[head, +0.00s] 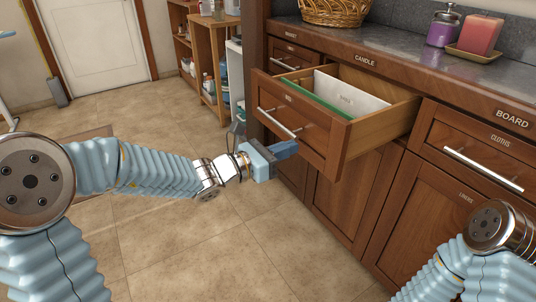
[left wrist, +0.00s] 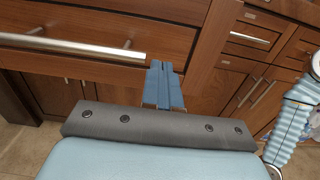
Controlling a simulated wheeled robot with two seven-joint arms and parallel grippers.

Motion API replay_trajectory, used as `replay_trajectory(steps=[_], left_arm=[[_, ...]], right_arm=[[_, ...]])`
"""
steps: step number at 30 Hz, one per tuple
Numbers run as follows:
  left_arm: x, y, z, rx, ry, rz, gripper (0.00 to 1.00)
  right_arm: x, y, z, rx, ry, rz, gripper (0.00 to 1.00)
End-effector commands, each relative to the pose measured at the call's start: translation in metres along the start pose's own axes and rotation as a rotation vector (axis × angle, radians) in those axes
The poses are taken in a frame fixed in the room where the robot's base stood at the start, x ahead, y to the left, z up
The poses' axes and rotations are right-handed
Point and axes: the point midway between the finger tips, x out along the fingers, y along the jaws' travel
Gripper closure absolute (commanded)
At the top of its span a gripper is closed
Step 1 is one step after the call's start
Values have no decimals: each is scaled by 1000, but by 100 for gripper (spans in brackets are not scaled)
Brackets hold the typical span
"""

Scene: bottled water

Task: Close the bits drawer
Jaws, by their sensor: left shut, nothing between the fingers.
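The bits drawer (head: 295,125) is pulled open from the wooden cabinet in the head view, with a small label and a silver bar handle (head: 277,122) on its front. Inside it are a white labelled sheet or box (head: 348,93) and a green strip. In the left wrist view the drawer front and its handle (left wrist: 70,46) fill the upper left. My left gripper (head: 286,149) is shut and empty, just in front of the drawer's lower front; whether it touches is unclear. Its blue fingers also show in the left wrist view (left wrist: 163,85). My right gripper is out of view.
A closed cloths drawer (head: 485,160) is at the right. A wooden shelf (head: 210,60) stands behind. The tiled floor at left is mostly clear.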

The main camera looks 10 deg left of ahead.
Motion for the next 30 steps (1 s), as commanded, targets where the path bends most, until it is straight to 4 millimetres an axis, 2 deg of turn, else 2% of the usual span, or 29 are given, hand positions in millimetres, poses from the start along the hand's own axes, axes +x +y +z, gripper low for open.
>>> replay_trajectory(steps=[3,9,30], left_arm=[[23,-1,0,-1,2,-3,100],[45,-1,0,0,1,-2,100],[55,0,-2,1,2,-1,100]], right_arm=[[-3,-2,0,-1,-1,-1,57],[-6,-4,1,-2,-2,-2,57],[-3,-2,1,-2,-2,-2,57]])
